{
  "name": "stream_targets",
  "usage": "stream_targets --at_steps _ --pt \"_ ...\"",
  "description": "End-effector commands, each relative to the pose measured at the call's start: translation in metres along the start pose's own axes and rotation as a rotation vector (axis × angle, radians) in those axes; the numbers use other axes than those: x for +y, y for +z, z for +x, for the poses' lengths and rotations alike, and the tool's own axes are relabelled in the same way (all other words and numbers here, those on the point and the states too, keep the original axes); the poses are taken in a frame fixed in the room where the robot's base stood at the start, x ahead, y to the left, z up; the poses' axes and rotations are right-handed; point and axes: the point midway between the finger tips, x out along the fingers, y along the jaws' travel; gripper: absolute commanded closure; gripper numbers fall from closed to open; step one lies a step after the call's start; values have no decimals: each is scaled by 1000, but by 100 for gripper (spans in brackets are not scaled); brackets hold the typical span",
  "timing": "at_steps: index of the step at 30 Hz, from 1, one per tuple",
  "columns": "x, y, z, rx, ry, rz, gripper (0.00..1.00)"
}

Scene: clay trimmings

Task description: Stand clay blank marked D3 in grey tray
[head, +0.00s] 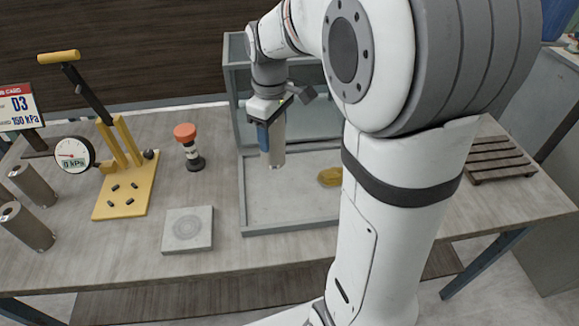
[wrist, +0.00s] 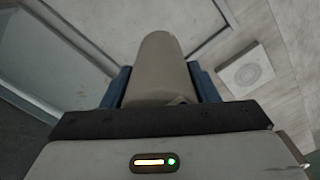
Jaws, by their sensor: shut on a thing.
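My gripper (head: 270,132) is shut on a plain grey-beige cylinder, the clay blank (head: 277,150). It holds the blank roughly upright, with the lower end over the back left part of a low grey-rimmed tray (head: 290,229). I cannot tell how far that end is above the tray floor. In the wrist view the blank (wrist: 158,62) sits between the two blue fingers of my gripper (wrist: 160,92). No D3 mark shows on the visible side of the blank. My arm hides the right part of the tray.
A yellow-brown lump (head: 330,177) lies in the tray. Clear panels (head: 310,115) stand behind it. A slatted rack (head: 497,158) stands right.

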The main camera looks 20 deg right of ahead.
Motion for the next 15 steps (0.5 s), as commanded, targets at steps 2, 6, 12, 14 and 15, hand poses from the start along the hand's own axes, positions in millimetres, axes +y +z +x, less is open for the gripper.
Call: stream_targets --at_steps 2,6,12,14,15 --pt "-1 -1 3 0 0 -3 88" --pt "-2 -1 26 -3 -2 -6 88" --pt "-2 -2 56 -1 -1 -7 88" --pt "-2 -2 60 0 0 -7 88" --pt "-2 -2 63 0 0 -7 88"
